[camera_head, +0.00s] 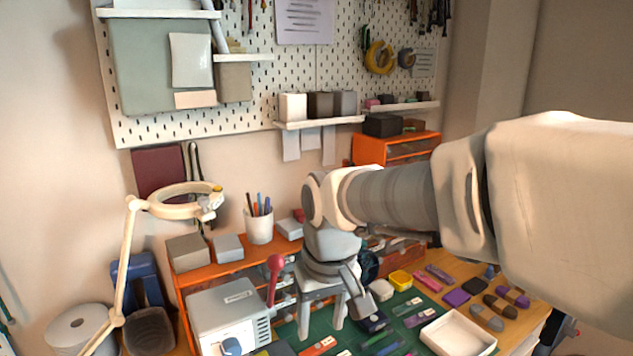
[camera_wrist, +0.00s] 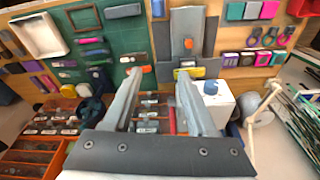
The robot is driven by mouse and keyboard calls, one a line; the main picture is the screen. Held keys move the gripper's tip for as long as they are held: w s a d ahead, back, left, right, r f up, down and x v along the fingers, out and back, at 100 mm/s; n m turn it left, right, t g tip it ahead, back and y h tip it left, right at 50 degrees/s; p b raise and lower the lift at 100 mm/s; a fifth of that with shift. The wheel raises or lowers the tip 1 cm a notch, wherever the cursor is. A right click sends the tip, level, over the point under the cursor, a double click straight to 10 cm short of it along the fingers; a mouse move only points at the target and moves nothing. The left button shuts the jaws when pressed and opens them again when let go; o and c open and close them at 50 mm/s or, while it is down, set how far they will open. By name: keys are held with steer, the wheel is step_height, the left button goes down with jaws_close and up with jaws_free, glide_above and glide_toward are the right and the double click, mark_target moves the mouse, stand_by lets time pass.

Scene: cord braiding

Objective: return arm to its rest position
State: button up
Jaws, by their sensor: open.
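My arm reaches in from the right in the head view, bent downward over the workbench. My gripper (camera_head: 322,318) points down above the green mat (camera_head: 288,330). In the wrist view my gripper (camera_wrist: 156,88) shows two grey fingers spread apart with nothing held between them. Beyond the fingertips lie a grey board-like piece (camera_wrist: 184,35) and a small yellow item (camera_wrist: 188,73) on the bench.
A ring lamp (camera_head: 184,198) is farther left. A white tray (camera_head: 458,335) and several cord bundles lie right. An orange shelf (camera_head: 220,268) and pegboard (camera_head: 255,90) stand behind.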

steer(key=s+d+r+m+t+p, duration=0.3)
steer(key=s+d+r, duration=0.4)
steer(key=s+d, duration=0.5)
steer(key=shift+s+d+r+m+t+h+p, duration=0.2)
steer(key=shift+d+m+t+h+p, duration=0.25)
steer(key=shift+d+p, duration=0.3)
steer(key=shift+w, duration=0.1)
